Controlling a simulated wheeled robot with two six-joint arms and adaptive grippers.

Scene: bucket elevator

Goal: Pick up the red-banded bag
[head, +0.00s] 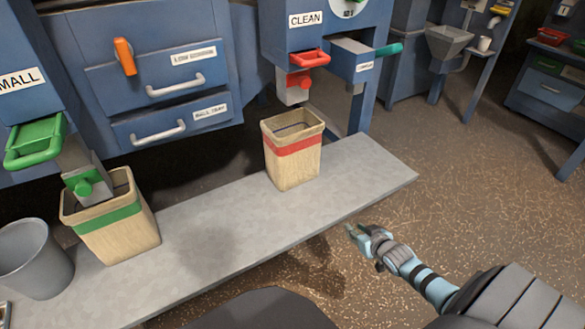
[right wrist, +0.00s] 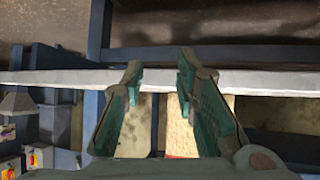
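The red-banded bag (head: 292,167) is a tan, open-topped bag with a red band below its rim. It stands upright on the grey bench (head: 225,230), in front of the CLEAN machine and close to its red spout. My right gripper (head: 353,231) is off the bench's front edge, to the right of the bag and nearer to me, not touching it. In the right wrist view its two teal-padded fingers are apart and empty, with part of the tan bag (right wrist: 181,128) showing beyond and between them. My left gripper is not in view.
A green-banded bag (head: 118,232) stands under the green spout at left, beside a grey bucket (head: 34,260). The red spout (head: 296,84) hangs just above the back of the red-banded bag. The bench is clear between the bags and to the right.

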